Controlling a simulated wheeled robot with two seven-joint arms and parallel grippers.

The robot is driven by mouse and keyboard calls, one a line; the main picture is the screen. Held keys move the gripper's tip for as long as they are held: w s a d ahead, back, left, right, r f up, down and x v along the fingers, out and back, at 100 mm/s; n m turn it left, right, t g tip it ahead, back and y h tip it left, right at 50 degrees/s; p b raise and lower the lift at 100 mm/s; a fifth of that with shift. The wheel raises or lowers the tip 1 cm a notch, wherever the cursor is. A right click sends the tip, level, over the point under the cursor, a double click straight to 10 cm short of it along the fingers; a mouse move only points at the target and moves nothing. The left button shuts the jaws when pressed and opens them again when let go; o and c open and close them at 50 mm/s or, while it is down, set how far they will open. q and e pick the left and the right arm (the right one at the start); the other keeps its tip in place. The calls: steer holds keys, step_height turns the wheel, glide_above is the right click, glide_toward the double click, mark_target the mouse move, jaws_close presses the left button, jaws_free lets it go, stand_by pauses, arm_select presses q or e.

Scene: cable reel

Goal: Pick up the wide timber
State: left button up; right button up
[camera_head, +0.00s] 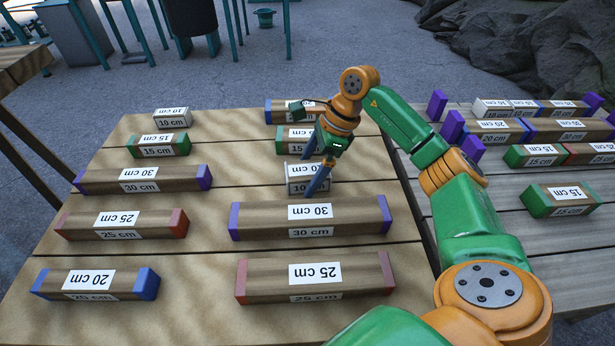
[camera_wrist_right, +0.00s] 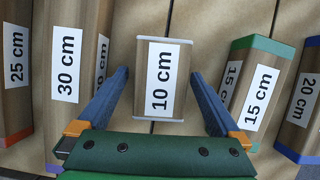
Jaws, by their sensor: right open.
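Timbers of different lengths and widths lie in two columns on the wooden table, each with a length label. My right gripper (camera_head: 306,177) is open and empty over the short, wide 10 cm timber (camera_head: 294,185) with pale ends, in the right column. In the right wrist view this 10 cm timber (camera_wrist_right: 162,95) lies between the two blue fingers (camera_wrist_right: 161,73), with a gap on each side. In the head view the fingers partly hide it. A narrower 10 cm timber (camera_head: 172,118) lies at the back left. My left gripper is not in view.
The purple-ended 30 cm timber (camera_head: 310,221) lies just in front, and the green-ended 15 cm timber (camera_wrist_right: 256,90) just behind. A red-ended 25 cm timber (camera_head: 315,278) lies nearer. The table on the right (camera_head: 473,265) holds several timbers and purple posts (camera_head: 436,105).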

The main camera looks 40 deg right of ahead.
steer(key=shift+w+a+f, duration=0.1)
steer(key=shift+f, duration=0.2)
steer(key=shift+r, duration=0.1)
steer(key=c, duration=1.4)
